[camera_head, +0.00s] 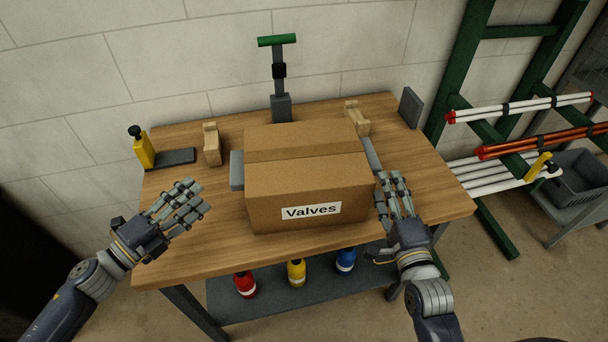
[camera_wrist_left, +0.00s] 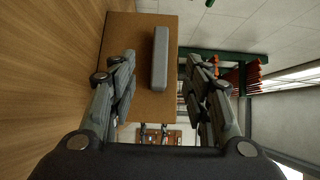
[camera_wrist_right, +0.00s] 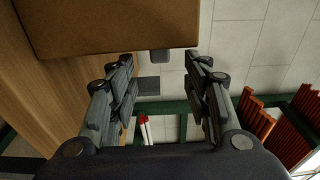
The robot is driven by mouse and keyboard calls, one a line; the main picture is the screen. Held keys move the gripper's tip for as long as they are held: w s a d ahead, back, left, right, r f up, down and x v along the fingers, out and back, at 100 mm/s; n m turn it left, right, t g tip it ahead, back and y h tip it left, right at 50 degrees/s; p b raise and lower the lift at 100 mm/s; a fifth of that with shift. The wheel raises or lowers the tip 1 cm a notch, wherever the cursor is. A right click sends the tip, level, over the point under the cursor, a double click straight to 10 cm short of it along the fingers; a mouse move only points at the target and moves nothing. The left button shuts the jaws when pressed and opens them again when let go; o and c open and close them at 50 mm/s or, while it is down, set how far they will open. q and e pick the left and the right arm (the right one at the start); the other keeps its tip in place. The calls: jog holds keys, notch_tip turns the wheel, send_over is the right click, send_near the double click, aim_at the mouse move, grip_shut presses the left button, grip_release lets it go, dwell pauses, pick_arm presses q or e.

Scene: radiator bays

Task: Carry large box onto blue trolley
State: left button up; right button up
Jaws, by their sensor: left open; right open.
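A large brown cardboard box (camera_head: 305,180) labelled "Valves" sits on the wooden workbench in the head view. A grey handle block (camera_head: 237,170) stands out on its left side, and a grey piece (camera_head: 372,153) shows at its right side. My left gripper (camera_head: 187,203) is open and empty, left of the box and apart from it. The left wrist view shows the box side and its grey handle (camera_wrist_left: 160,58) ahead between the fingers. My right gripper (camera_head: 396,190) is open beside the box's right side. The right wrist view shows the box (camera_wrist_right: 110,25) ahead. I see no blue trolley.
The workbench (camera_head: 190,240) also carries a yellow tool (camera_head: 144,150), wooden blocks (camera_head: 212,145), a green-topped stand (camera_head: 280,75) and a grey plate (camera_head: 411,107). Red, yellow and blue bottles (camera_head: 297,272) stand on the lower shelf (camera_head: 260,305). A green pipe rack (camera_head: 462,90) stands right.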

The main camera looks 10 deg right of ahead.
aim_at(375, 157)
jog(key=w, duration=1.1)
pick_arm(q)
jog(key=x, duration=1.1)
jog(key=shift+s, duration=0.1)
jog(key=shift+c, duration=0.2)
pick_arm(e)
jog(key=shift+s, duration=0.1)
jog(key=shift+c, duration=0.2)
pick_arm(q)
grip_shut()
pick_arm(e)
grip_shut()
pick_arm(q)
jog(key=shift+r, duration=0.15)
pick_arm(e)
jog(key=shift+r, duration=0.25)
